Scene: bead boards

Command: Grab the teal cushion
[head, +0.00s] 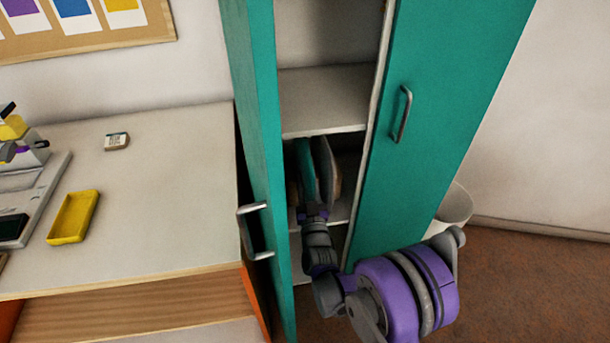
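A teal item (307,168), which looks like the teal cushion, stands upright on a shelf inside the cabinet, seen through the open left door. Grey and brown flat items (327,168) stand close beside it on the right. My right gripper (313,208) reaches into the cabinet from below and is right in front of the teal item. Its fingertips are small and dark there, and I cannot tell whether they are closed on it.
The teal left door (258,120) stands open; the right door (440,100) is shut. The empty shelf (322,100) is above the items. A table (165,190) at left holds a yellow tray (73,217) and a small box (117,141).

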